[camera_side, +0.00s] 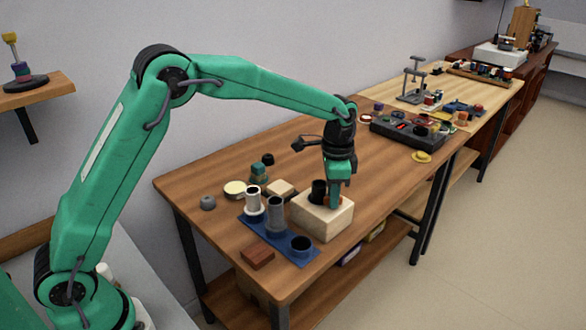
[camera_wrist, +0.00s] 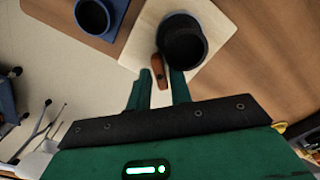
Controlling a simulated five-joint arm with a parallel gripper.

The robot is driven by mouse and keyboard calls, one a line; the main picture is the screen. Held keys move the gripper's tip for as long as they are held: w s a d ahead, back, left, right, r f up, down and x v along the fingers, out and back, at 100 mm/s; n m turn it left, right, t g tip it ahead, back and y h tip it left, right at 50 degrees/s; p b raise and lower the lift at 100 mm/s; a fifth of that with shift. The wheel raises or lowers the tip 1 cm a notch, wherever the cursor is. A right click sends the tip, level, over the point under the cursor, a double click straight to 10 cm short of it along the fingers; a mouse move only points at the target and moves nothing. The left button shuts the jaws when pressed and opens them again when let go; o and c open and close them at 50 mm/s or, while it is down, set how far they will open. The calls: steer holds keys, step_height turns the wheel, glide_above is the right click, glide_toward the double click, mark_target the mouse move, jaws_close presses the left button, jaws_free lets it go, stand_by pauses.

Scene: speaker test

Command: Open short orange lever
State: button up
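A pale wooden block (camera_side: 318,222) stands near the front edge of the brown table, with a short black cylinder (camera_side: 318,190) on top. The block (camera_wrist: 222,45) and black cylinder (camera_wrist: 183,48) also show in the wrist view. A short orange lever (camera_wrist: 157,66) sticks out beside the cylinder; in the side view only a bit of orange shows beside my gripper. My gripper (camera_wrist: 160,80) points down at the block. Its green fingers are apart, one on each side of the lever. I cannot tell whether the right finger touches it.
A blue base (camera_side: 310,255) with several upright cylinders stands just left of the block, with a reddish-brown block (camera_side: 257,257) in front. Small round and square pieces lie behind. A dark tray (camera_side: 407,133) of parts sits further right. Bare table lies behind the block.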

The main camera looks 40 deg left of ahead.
steer(key=shift+o, duration=0.9)
steer(key=shift+r, duration=3.9)
steer(key=shift+w+d, duration=0.2)
steer(key=shift+f, duration=0.15)
steer(key=shift+f, duration=3.8)
